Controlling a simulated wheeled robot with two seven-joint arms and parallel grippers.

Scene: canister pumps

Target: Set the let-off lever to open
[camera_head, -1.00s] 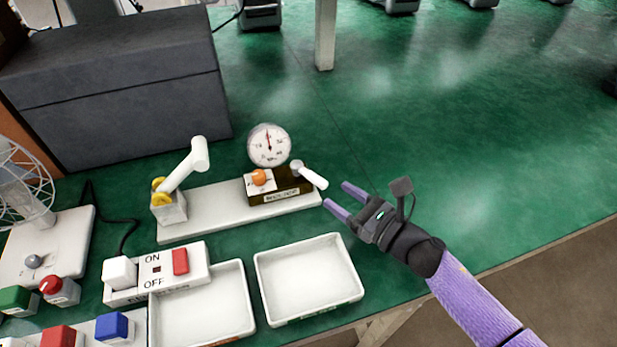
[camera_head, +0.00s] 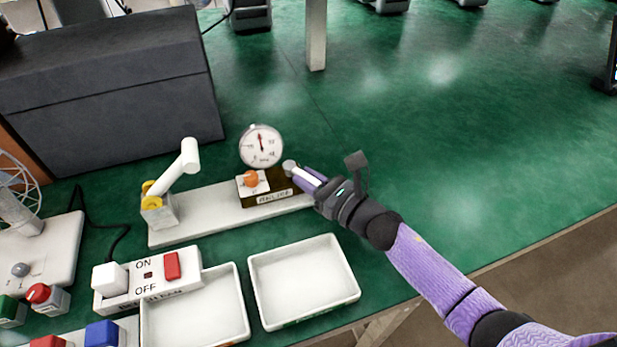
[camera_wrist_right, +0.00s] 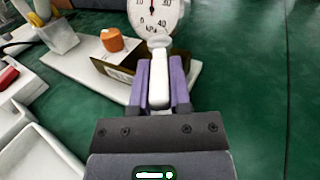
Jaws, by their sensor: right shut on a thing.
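The let-off lever (camera_head: 308,177) is a white handle on a round pivot at the right end of the pump's dark labelled block (camera_head: 270,198). It points right and slightly towards the front edge. My right gripper (camera_head: 308,180) is shut on the lever. In the right wrist view the white lever (camera_wrist_right: 158,85) lies between the two purple fingers of the right gripper (camera_wrist_right: 160,85). The round gauge (camera_head: 261,146) stands behind the block, its needle pointing about straight up. An orange knob (camera_head: 251,178) sits left of the lever. My left gripper is not in view.
The white pump base (camera_head: 200,222) carries a tilted white handle (camera_head: 178,168) at its left. Two white trays, one at the right (camera_head: 303,280), and an ON/OFF switch box (camera_head: 147,279) stand in front. A grey case (camera_head: 110,95) is behind. The green table is clear at right.

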